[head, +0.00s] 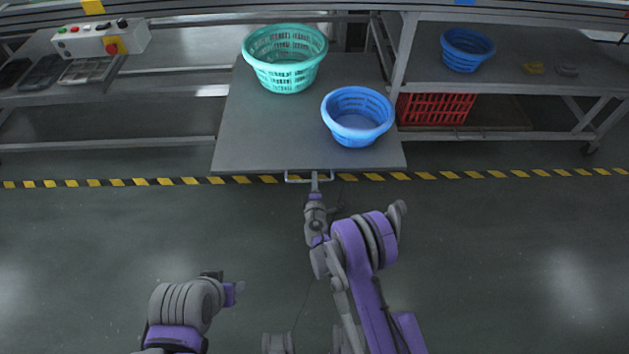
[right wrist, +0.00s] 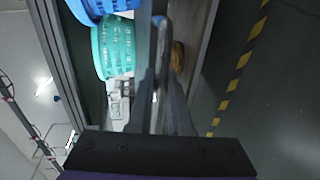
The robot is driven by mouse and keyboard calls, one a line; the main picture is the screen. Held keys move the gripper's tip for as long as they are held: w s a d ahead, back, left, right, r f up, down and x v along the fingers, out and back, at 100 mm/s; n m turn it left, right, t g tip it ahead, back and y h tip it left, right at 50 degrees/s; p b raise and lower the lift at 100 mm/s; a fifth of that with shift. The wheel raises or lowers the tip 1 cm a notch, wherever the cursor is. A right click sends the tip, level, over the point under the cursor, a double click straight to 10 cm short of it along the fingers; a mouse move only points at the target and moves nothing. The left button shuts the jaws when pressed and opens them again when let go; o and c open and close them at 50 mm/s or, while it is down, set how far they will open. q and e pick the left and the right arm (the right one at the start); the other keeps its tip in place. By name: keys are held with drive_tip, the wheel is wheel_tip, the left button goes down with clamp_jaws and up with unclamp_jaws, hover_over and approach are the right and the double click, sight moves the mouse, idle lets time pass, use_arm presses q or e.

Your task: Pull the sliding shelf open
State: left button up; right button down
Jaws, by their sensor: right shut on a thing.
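The sliding shelf (head: 255,150) is a grey flat board that sticks out in front of the rack in the head view. Its front edge lies near the striped floor line. A thin bar handle (head: 296,181) is at the middle of that edge. My right gripper (head: 314,182) is shut on the handle. The gripper's dark fingers (right wrist: 162,90) show in the right wrist view, close around the bar. My left gripper (head: 240,290) hangs low at the left, away from the shelf; its finger opening is too small to judge.
A green basket (head: 285,58) and a blue basket (head: 357,117) stand on the shelf. Another blue basket (head: 467,49) is on the right-hand rack, with a red crate (head: 435,108) below. A control box (head: 100,40) sits at the left. The floor (head: 490,260) in front is clear.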

use_arm(q)
drive_tip(key=shift+s, duration=0.4)
use_arm(e)
drive_tip(key=shift+s, duration=0.4)
drive_tip(key=c, duration=0.8)
unclamp_jaws()
drive_tip(key=shift+c, duration=0.2)
use_arm(q)
wheel_tip(320, 180, down, 2)
drive_tip(key=shift+w+f+b, duration=0.1)
drive_tip(key=shift+f+b, duration=0.1)
drive_tip(key=shift+b, duration=0.8)
use_arm(e)
drive_tip(key=v, duration=1)
drive_tip(key=shift+s, duration=0.4)
drive_tip(key=shift+r, duration=0.1)
